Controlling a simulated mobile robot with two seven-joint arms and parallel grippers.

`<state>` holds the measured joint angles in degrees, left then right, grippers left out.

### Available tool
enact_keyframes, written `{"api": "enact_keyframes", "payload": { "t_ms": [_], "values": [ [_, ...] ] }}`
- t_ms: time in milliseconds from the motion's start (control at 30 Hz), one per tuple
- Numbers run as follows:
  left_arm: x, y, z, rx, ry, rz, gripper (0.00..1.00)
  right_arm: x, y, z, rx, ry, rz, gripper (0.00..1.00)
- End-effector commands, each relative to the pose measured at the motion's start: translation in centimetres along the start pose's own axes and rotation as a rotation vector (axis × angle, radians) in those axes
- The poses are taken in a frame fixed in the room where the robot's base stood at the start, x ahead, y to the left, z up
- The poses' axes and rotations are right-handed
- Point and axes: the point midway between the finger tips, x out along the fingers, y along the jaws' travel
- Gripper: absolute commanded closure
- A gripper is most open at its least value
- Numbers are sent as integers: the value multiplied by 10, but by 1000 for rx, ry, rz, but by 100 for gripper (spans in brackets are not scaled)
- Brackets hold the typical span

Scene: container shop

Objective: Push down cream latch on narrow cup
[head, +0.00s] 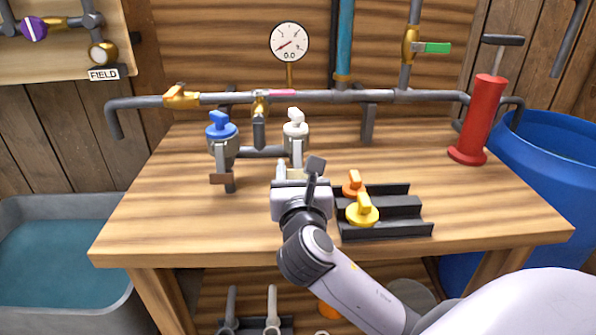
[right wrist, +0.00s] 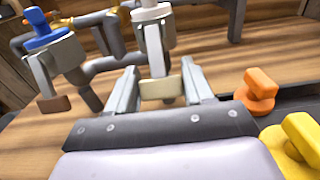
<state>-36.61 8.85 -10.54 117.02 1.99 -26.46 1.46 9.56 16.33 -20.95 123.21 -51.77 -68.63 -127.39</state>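The narrow grey cup (head: 296,131) with a white knob stands on the pipework at the bench's middle; it also shows in the right wrist view (right wrist: 152,36). Its lever hangs down in front and ends in the cream latch (right wrist: 162,88). In the head view my right gripper (head: 298,172) mostly hides that latch. My right gripper (right wrist: 159,72) is open, with one finger on each side of the lever and the latch showing between them. I cannot tell whether it touches them. My left gripper is not in view.
Left of the cup stands another cup with a blue knob (head: 221,129) and a brown latch (head: 221,178). A black rack (head: 405,228) with orange (head: 353,184) and yellow (head: 362,211) knobs lies right of my gripper. A red cylinder (head: 477,120) stands far right. The bench's left front is clear.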

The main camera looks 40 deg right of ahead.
Motion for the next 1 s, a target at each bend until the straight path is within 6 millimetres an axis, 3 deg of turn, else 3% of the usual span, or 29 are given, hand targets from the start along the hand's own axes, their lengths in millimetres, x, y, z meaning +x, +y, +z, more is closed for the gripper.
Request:
{"api": "enact_keyframes", "payload": {
  "t_ms": [433, 800, 833, 867, 900, 1000],
  "values": [
    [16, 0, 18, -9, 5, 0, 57, 10, -1, -9, -1, -210, -3, 79],
    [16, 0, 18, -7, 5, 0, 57, 10, 0, -6, -1, -233, -1, 79],
    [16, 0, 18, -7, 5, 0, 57, 10, 0, -6, -1, -233, -1, 42],
    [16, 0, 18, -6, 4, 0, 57, 10, 0, -6, -1, -233, -1, 32],
    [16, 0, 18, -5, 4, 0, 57, 10, 0, -6, -1, -233, -1, 28],
    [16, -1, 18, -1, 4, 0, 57, 10, 0, -6, 0, -233, -1, 28]
  ]
}}
